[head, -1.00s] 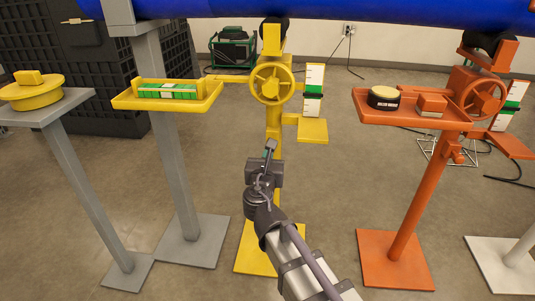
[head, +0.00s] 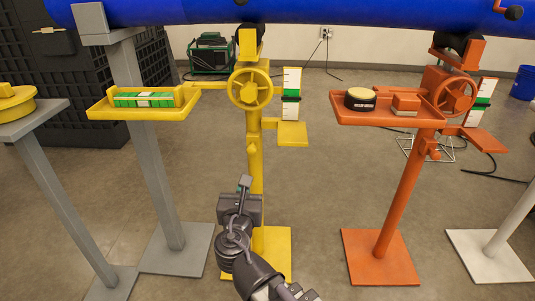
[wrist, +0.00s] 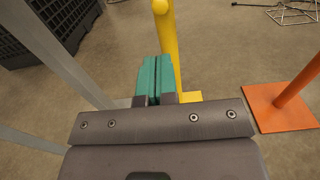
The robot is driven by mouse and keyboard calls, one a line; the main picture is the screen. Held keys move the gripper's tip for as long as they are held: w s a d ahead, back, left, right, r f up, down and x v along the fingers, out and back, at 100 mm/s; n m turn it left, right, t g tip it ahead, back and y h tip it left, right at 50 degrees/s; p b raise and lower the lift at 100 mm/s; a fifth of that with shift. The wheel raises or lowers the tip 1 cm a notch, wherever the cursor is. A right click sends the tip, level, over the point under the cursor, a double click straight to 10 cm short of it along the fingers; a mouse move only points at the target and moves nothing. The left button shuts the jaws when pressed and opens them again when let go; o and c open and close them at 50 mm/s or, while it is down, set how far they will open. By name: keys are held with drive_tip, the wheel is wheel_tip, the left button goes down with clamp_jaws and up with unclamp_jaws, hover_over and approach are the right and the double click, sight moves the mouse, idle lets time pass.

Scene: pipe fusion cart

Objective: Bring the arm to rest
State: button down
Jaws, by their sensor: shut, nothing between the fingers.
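My gripper (head: 244,184) is in the lower middle of the head view, in front of the yellow stand's post (head: 255,165). In the wrist view its two green fingers (wrist: 153,78) are side by side and closed, with nothing held. The gripper is below the level of the trays. The yellow post also shows in the wrist view (wrist: 166,35), just beyond the fingertips. I cannot tell the exact gap between them.
A blue pipe (head: 290,13) spans the top. Floor between the stands is clear.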

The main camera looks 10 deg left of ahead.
drive_tip(key=d+f+m+g+h+p, duration=0.1)
drive_tip(key=d+f+m+g+h, duration=0.25)
drive_tip(key=m, duration=0.55)
drive_tip(key=s+d+f+m+g+h+p, duration=0.1)
drive_tip(key=d+f+m+g, duration=0.25)
drive_tip(key=d+m, duration=0.4)
drive_tip(key=d+f+m+g+h+p, duration=0.25)
drive_tip(key=d+m+g, duration=0.2)
drive_tip(key=m, duration=0.45)
drive_tip(key=s+d+r+m+g+y+p, duration=0.1)
drive_tip(key=d+r+m+g+y+p, duration=0.15)
drive_tip(key=d+m, duration=0.55)
drive_tip(key=s+d+r+m+g+y+p, duration=0.15)
drive_tip(key=d+m+g+p, duration=0.3)
drive_tip(key=d, duration=0.75)
wheel_tip(320, 180, up, 36)
drive_tip(key=a+p, duration=0.1)
drive_tip(key=p, duration=3.5)
drive_tip(key=shift+t, duration=0.35)
drive_tip(key=shift+f, duration=0.1)
